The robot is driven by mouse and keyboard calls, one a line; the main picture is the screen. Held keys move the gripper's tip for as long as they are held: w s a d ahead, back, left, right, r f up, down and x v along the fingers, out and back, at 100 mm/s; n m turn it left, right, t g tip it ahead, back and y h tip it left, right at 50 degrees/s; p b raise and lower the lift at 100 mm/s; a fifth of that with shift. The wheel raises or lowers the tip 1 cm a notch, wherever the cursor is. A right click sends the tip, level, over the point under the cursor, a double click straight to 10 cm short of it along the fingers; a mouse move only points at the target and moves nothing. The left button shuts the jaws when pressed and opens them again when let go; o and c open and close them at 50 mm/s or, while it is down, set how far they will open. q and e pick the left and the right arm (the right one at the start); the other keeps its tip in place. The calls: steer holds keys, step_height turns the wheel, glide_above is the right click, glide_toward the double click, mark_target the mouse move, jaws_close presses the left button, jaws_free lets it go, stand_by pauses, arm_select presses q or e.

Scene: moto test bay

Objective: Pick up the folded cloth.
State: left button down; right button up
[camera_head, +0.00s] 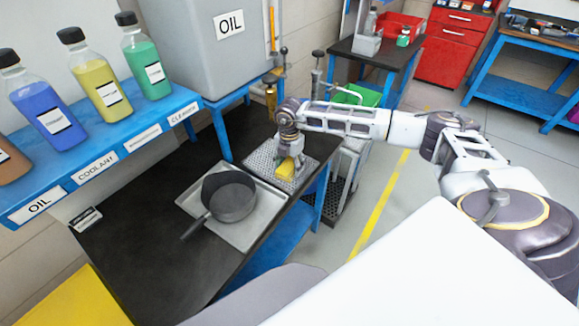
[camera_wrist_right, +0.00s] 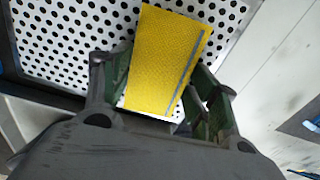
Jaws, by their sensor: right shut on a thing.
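The folded cloth (camera_head: 288,168) is yellow and shows at the perforated metal plate on the dark bench. In the right wrist view the yellow cloth (camera_wrist_right: 165,60) has a grey stripe along one edge and lies between the fingers. My right gripper (camera_head: 289,152) points down over the plate and is shut on the cloth. In the wrist view my right gripper (camera_wrist_right: 163,88) has a green-padded finger on each side of it. I cannot tell whether the cloth is touching the plate or just above it. My left gripper is not in view.
The perforated plate (camera_head: 262,168) lies at the bench's far right corner. A dark pan (camera_head: 230,198) sits on a grey tray (camera_head: 262,219) to its left. A blue shelf (camera_head: 125,143) with several bottles overhangs the bench. A grey oil tank (camera_head: 205,60) stands behind.

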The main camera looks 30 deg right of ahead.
mark_target(289, 166)
steer(key=shift+r, duration=0.6)
step_height(289, 166, up, 2)
steer(key=shift+r+b, duration=0.1)
steer(key=shift+b, duration=0.35)
steer(key=s, duration=0.2)
steer(key=s+d, duration=0.1)
steer(key=s+d+b, duration=0.1)
steer(key=s, duration=0.1)
steer(key=shift+s+d+f, duration=0.2)
steer(key=shift+s, duration=0.1)
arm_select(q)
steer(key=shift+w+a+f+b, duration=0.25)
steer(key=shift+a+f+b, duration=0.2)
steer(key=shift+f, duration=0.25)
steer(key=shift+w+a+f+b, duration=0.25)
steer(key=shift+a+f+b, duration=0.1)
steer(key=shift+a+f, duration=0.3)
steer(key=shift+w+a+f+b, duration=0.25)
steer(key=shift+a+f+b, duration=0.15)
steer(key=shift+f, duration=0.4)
arm_select(e)
steer(key=s+d, duration=0.4)
steer(key=s, duration=0.7)
steer(key=shift+d, duration=0.2)
steer(key=shift+r, duration=0.1)
